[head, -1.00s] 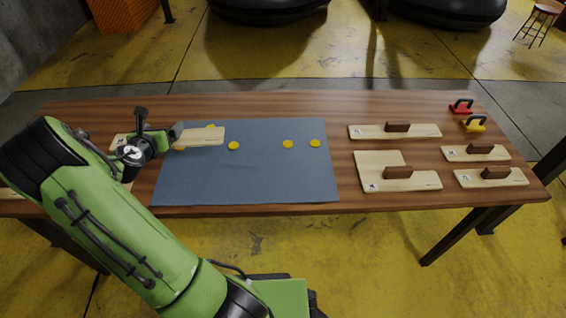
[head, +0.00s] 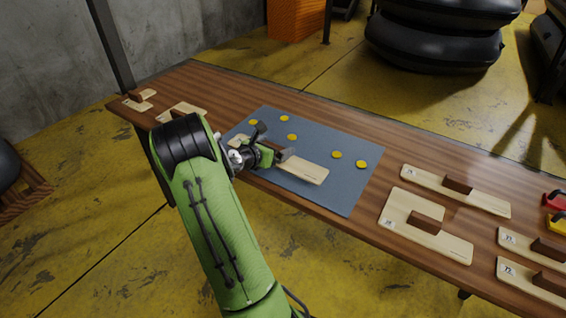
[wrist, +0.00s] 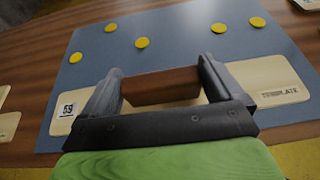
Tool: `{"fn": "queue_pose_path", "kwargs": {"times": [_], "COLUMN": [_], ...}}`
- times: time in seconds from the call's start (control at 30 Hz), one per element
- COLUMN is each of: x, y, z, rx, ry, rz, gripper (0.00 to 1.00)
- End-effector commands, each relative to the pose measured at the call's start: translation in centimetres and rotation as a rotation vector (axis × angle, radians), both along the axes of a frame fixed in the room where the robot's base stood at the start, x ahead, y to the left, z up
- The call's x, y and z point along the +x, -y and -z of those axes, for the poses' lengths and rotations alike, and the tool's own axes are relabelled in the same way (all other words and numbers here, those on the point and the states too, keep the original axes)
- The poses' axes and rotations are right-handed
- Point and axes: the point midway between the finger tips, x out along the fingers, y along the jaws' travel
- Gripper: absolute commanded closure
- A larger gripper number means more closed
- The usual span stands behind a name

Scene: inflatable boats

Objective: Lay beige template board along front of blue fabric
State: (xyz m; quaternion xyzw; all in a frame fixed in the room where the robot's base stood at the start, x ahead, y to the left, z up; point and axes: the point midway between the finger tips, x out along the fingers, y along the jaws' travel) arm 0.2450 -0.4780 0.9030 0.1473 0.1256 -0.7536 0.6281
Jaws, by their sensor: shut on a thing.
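The beige template board (head: 302,170) has a brown handle, which shows in the wrist view (wrist: 160,88). My gripper (head: 283,156) is shut on this handle, one finger at each end. The board is over the front part of the blue fabric (head: 335,188), its length running roughly along the front edge. In the wrist view the board's labelled left end (wrist: 66,105) and its right end (wrist: 275,80) stick out past the fingers. I cannot tell whether the board touches the fabric. My arm and gripper hide part of the board and the fabric's left front in the head view.
Several yellow discs (head: 337,155) lie on the fabric behind the board. Other beige boards with brown handles lie on the wooden table to the right (head: 400,209) and far left (head: 180,110). Red (head: 556,199) and yellow (head: 557,222) handled tools sit at the right edge.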

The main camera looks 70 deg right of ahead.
Motion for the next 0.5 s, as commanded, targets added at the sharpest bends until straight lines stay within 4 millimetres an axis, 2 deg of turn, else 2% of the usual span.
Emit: {"fn": "queue_pose_path", "kwargs": {"times": [0.03,0.27,0.5], "x": [-0.1,-0.1,-0.1], "y": [0.0,0.0,0.0], "z": [1.6,5.3,5.1], "rx": [0.001,-0.001,-0.003], "ry": [-0.003,-0.001,0.001], "rz": [0.002,0.001,0.001], "gripper": [0.44,0.44,0.44]}}
